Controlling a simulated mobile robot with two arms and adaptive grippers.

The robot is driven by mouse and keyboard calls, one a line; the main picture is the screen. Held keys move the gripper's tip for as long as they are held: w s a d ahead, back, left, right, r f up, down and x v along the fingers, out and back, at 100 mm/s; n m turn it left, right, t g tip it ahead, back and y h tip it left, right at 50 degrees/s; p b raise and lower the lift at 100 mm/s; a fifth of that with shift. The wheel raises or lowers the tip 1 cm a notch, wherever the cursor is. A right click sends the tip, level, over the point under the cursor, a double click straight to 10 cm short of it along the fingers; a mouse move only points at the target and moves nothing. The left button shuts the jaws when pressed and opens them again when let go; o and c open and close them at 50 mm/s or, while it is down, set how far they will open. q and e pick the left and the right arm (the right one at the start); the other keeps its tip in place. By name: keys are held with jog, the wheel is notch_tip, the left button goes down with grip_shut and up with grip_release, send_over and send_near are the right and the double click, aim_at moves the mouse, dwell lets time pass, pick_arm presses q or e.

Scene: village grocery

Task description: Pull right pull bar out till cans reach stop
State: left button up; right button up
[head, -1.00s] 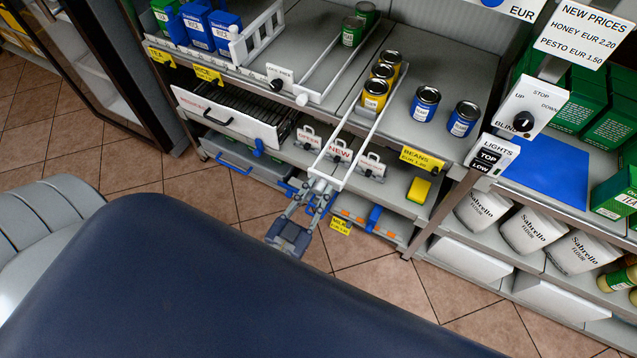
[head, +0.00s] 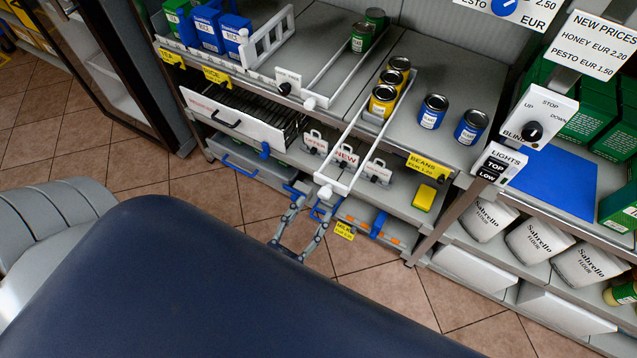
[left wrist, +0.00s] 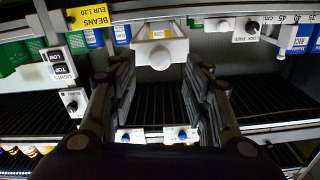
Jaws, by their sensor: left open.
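The right pull bar is a white frame (head: 352,140) that juts well out past the front edge of the shelf. Three yellow cans (head: 383,99) stand in a row inside it, the foremost near the shelf's front edge. Its round white knob (head: 325,192) is at the front end and shows large in the left wrist view (left wrist: 160,58). My left gripper (head: 308,205) is open, its fingers spread on either side of the knob, apart from it. It also shows in the left wrist view (left wrist: 160,72). My right gripper is not in view.
The left pull bar (head: 340,75) with green cans (head: 362,38) sits further in on the shelf. Two blue cans (head: 433,110) stand to the right. Below are small signs (head: 346,157) and a yellow block (head: 424,197). Open floor lies in front.

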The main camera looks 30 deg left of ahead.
pick_arm(q)
jog(key=s, duration=0.6)
jog(key=shift+s, duration=0.35)
jog(key=shift+a, duration=0.1)
jog(key=s+d+f+g+h, duration=0.15)
jog(key=f+g, duration=0.25)
jog(key=f, duration=0.9)
jog(key=s+d+f+g, duration=0.1)
jog(key=s+f+g, duration=0.25)
jog(key=f, duration=1.05)
jog(key=s+a+f+g+y, duration=0.1)
jog(key=s+a+f+g, duration=0.3)
jog(key=s+f, duration=0.3)
jog(key=s+a+f+g+y, duration=0.1)
jog(key=s+a+f+g, duration=0.3)
jog(key=s+f, duration=0.3)
jog(key=shift+f+g, duration=0.6)
jog(key=shift+g, duration=0.15)
jog(key=shift+d, duration=0.1)
jog(key=shift+c, duration=0.4)
